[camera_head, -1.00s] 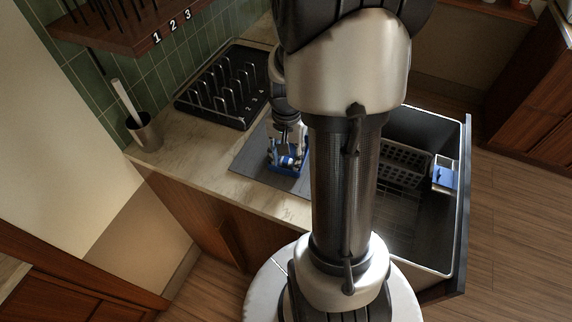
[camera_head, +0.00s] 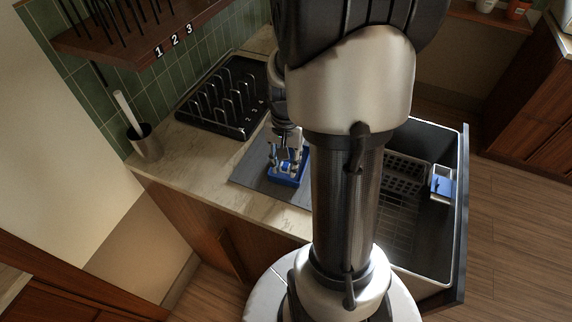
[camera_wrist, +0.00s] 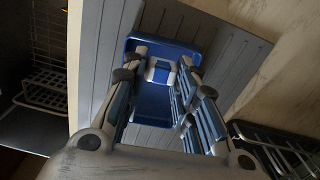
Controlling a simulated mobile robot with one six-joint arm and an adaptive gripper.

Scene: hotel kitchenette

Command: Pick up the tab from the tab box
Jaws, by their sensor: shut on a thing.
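The blue tab box (camera_head: 289,180) sits on a dark grey mat on the counter; it fills the middle of the wrist view (camera_wrist: 152,107), partly hidden by my fingers. My gripper (camera_head: 286,160) points down at the box. In the wrist view my gripper (camera_wrist: 161,74) is shut on a small white and blue tab (camera_wrist: 159,70), which shows between the fingertips. The tab is over or within the box; I cannot tell how much clearance it has. In the head view the tab is too small to make out clearly.
The mat (camera_head: 252,172) lies on the stone counter. A black rack (camera_head: 215,105) stands behind it, and a holder with a white handle (camera_head: 144,140) is at the left. An open drawer or sink basin (camera_head: 425,245) with grey baskets (camera_head: 402,170) is at the right.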

